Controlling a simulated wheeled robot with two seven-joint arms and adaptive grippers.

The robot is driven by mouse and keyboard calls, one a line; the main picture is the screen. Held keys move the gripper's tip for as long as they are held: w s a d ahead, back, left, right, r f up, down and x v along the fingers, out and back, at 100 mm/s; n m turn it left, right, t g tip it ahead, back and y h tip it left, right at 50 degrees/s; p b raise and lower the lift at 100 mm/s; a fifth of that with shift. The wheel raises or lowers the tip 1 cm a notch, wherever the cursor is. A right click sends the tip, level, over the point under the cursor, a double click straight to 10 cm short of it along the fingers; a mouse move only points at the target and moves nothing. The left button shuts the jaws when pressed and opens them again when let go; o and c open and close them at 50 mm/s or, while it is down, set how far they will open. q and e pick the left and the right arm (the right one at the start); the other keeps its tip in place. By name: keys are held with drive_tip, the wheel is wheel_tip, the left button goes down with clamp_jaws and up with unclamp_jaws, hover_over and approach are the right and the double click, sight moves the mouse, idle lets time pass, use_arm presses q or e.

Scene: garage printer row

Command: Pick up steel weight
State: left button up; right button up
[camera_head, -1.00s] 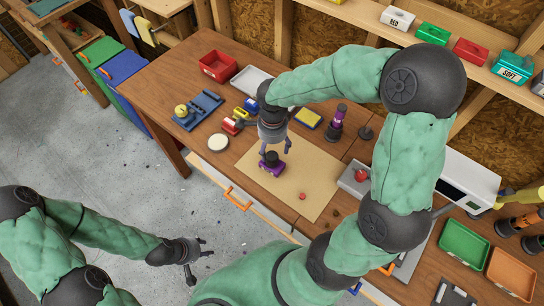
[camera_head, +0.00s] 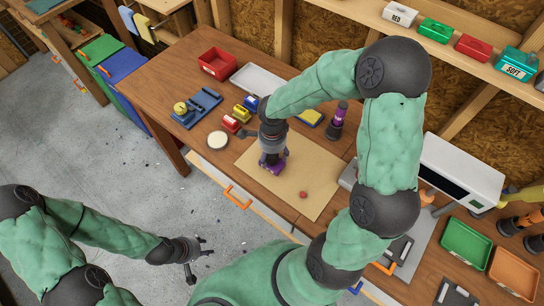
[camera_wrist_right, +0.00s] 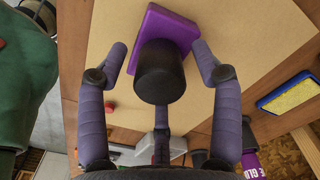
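A dark round cylinder (camera_wrist_right: 160,78) stands on a purple square block (camera_wrist_right: 168,25) in the right wrist view. It looks like the steel weight, though I cannot tell whether cylinder and block are one piece. My right gripper (camera_head: 270,160) is over them on the tan mat (camera_head: 310,171). Its three fingers are spread around the cylinder, with gaps visible at both sides, and nothing is gripped. In the head view the gripper hides most of the cylinder, and the purple block (camera_head: 279,169) shows beside the fingers. My left gripper (camera_head: 198,260) is open and empty, low over the floor.
A red bin (camera_head: 217,64) is at the back left. My right arm covers the table's right part.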

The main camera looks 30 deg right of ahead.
drive_tip(key=c, duration=0.9)
clamp_jaws()
drive_tip(key=shift+w+r, duration=0.1)
